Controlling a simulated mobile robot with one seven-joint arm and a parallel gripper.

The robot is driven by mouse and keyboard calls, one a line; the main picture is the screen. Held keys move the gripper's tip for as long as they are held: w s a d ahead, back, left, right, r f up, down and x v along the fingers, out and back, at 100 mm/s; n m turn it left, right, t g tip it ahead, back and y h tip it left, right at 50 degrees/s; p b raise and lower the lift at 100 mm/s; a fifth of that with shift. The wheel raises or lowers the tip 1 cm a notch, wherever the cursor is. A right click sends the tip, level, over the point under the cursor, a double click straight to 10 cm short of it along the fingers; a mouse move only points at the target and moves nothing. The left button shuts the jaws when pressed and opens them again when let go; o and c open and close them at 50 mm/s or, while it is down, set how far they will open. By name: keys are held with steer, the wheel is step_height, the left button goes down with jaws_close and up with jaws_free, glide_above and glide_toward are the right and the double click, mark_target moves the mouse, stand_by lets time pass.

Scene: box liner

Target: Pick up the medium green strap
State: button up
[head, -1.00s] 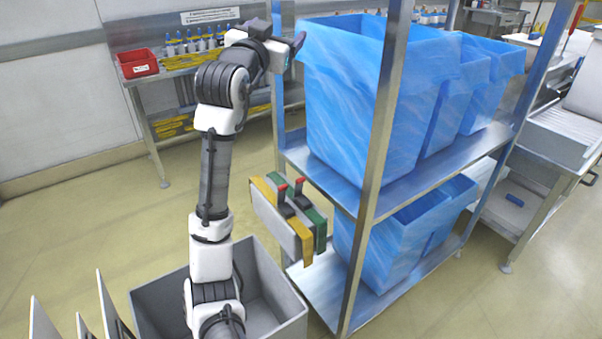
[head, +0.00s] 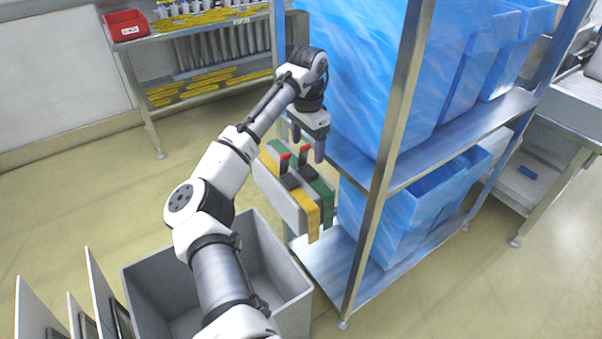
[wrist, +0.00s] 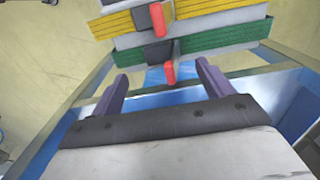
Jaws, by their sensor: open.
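The green strap (head: 322,191) is a wide band on the rack-side part of a pale block beside the metal rack. It carries a dark buckle with a red tab (head: 303,149). In the wrist view the green strap (wrist: 225,37) runs across the top, its red tab (wrist: 169,72) pointing down between the fingers. A yellow strap (head: 306,208) lies parallel to it, with its own buckle and red tab. My gripper (head: 308,146) points down with fingers apart, close to the green strap's tab. In the wrist view my gripper (wrist: 160,80) is open, with nothing clamped.
The metal rack post (head: 392,130) stands just right of the straps. Blue-lined boxes (head: 370,75) fill the upper shelf, and more blue liners (head: 395,235) sit below. A grey bin (head: 275,255) is under my arm. Open floor (head: 90,190) lies left.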

mark_target(307, 169)
steer(key=shift+w+f+p, duration=0.1)
steer(key=shift+f+p, duration=0.25)
steer(key=shift+f, duration=3.15)
steer(key=c, duration=1.4)
